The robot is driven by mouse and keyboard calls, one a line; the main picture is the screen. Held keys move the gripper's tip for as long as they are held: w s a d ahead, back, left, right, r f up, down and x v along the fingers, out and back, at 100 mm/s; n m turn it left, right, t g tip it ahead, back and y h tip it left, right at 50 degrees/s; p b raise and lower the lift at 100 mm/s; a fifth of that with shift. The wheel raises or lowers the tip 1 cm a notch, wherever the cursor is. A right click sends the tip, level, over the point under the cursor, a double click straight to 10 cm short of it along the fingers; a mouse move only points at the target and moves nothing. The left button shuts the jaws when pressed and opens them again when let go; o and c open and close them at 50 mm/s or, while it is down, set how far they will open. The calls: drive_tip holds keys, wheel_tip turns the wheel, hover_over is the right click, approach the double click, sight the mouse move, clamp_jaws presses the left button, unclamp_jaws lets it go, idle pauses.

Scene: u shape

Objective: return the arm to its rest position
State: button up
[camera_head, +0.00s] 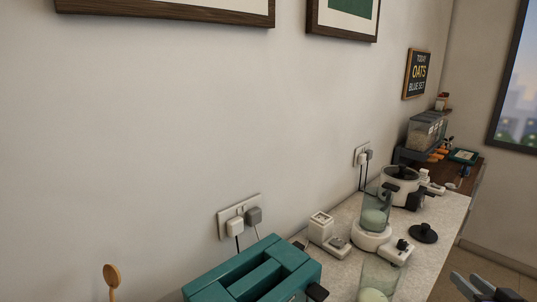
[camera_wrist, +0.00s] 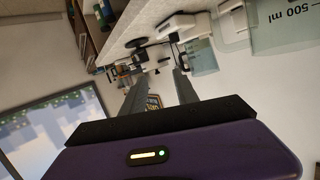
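My gripper (camera_head: 484,288) shows at the lower right edge of the head view, off the front of the counter (camera_head: 436,240). In the wrist view my gripper (camera_wrist: 160,78) has its two grey fingers apart with nothing between them. The rest of my arm is out of the head view.
The counter along the wall holds a teal toaster (camera_head: 255,274), a blender with a clear jar (camera_head: 376,208), a black lid (camera_head: 423,233), a white cooker (camera_head: 398,188) and a grain dispenser (camera_head: 427,133). A clear measuring jug (camera_wrist: 285,25) shows in the wrist view. Floor is free right of the counter.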

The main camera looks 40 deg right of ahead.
drive_tip(key=w+a+f+n+t, duration=0.1)
drive_tip(key=w+a+t, duration=0.1)
drive_tip(key=a, duration=1.1)
drive_tip(key=w+a+f+n+t, duration=0.1)
drive_tip(key=w+a+t, duration=0.15)
drive_tip(key=a, duration=1.15)
drive_tip(key=s+a+f+n+y, duration=0.1)
drive_tip(key=s+a+n+y, duration=0.3)
drive_tip(key=a, duration=0.5)
drive_tip(key=s+a+n+y, duration=0.3)
drive_tip(key=a+y, duration=0.3)
drive_tip(key=a, duration=0.3)
drive_tip(key=shift+s+a+f+n, duration=0.35)
drive_tip(key=shift+s+a+n, duration=0.05)
drive_tip(key=shift+s, duration=0.05)
drive_tip(key=shift+g, duration=0.25)
